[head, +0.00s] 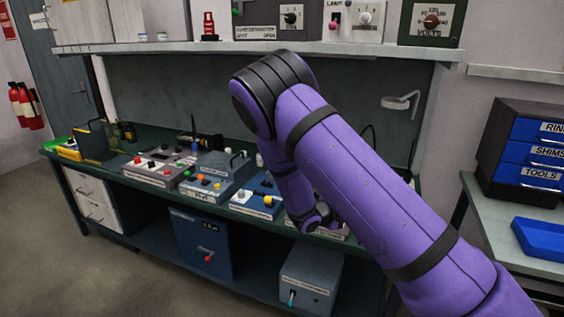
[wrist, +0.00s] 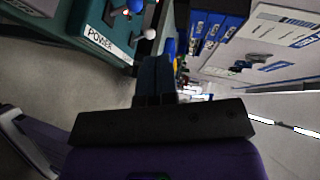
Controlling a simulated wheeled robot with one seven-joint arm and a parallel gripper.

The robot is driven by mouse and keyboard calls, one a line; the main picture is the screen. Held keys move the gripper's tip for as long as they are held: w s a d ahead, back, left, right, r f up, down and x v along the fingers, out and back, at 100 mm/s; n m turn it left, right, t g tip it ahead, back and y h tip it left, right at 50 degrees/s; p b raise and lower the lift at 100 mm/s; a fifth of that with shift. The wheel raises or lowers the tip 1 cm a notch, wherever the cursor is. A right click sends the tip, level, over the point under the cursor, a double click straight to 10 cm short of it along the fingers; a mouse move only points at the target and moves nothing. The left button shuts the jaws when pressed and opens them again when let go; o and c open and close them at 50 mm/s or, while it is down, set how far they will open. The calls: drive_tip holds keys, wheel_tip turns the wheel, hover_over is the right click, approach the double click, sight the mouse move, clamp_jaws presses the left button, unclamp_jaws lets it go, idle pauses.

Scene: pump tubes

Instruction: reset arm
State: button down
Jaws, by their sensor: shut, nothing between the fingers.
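My purple arm (head: 370,180) with black joint bands reaches up and bends at a black elbow (head: 270,85) over the workbench in the head view. Its lower part folds down behind the upper link, and the hand end is mostly hidden there. In the wrist view my gripper (wrist: 155,75) shows as dark fingers close together beyond a black bar. It is shut and holds nothing. The fingers appear apart from the things around them.
The green workbench (head: 145,192) holds several control boxes, including a grey one (head: 160,165) with knobs. A shelf (head: 230,46) with instruments runs above. Blue drawers (head: 537,155) and a blue tray (head: 540,238) stand at right. A teal POWER box (wrist: 105,30) is near the gripper.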

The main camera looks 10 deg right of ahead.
drive_tip(key=s+d+r+m+g+y, duration=0.1)
drive_tip(key=s+r+m+g+y, duration=0.25)
drive_tip(key=s+r+m, duration=0.65)
drive_tip(key=s+d+r+m+g+y, duration=0.15)
drive_tip(key=s+r+m+y, duration=0.35)
drive_tip(key=r+m, duration=0.75)
drive_tip(key=s+a+r+m+t+y, duration=0.2)
drive_tip(key=s+r+m, duration=0.3)
drive_tip(key=s+m, duration=0.5)
drive_tip(key=s+a+r+m+t+y, duration=0.2)
drive_tip(key=s+a+r+m, duration=0.3)
drive_tip(key=s+m, duration=0.5)
drive_tip(key=shift+s+r+t+y, duration=0.2)
drive_tip(key=shift+r+t+y, duration=0.25)
drive_tip(key=shift+y, duration=0.2)
